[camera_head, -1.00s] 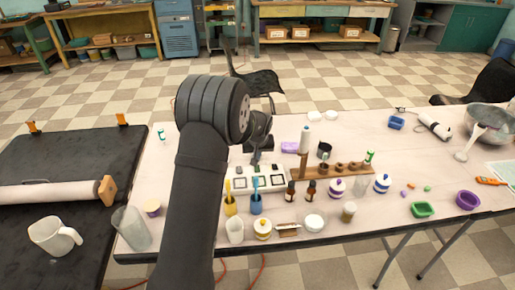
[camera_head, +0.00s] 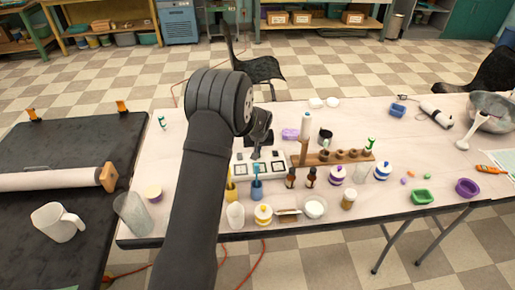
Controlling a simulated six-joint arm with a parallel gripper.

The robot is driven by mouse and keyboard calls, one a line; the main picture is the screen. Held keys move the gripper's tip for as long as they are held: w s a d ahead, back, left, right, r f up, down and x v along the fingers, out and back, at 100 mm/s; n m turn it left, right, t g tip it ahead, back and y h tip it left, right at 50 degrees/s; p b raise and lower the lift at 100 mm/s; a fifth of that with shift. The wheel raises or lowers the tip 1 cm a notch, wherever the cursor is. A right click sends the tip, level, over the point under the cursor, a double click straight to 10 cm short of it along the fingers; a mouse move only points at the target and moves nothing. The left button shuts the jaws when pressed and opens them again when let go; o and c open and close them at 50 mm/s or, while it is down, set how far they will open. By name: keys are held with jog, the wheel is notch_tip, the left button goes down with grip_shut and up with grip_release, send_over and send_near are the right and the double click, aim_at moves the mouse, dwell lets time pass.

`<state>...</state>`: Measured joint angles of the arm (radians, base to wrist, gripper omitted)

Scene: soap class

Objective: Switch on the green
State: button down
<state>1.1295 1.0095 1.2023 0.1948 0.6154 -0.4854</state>
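A white panel (camera_head: 239,159) with several dark-framed switches lies on the table, left of the middle. Its switch colours are too small to read, so I cannot tell which is green. My arm crosses the view from below, and my gripper (camera_head: 256,154) points down at the panel's back edge, covering part of it. The fingers are small and dark, so I cannot tell whether they are open or touching the panel. Nothing visible hangs from them.
The table's back left is mostly clear.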

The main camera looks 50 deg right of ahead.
jog(key=shift+s+a+f, duration=0.1)
jog(key=shift+s, duration=0.05)
jog(key=shift+s+a, duration=0.5)
jog(key=v, duration=1.4)
jog(key=shift+w+d+r, duration=0.2)
jog(key=shift+w+d, duration=0.15)
jog(key=shift+w+d+r, duration=0.15)
jog(key=shift+w+d, duration=0.35)
jog(key=x, duration=1.4)
jog(key=shift+s+a, duration=0.35)
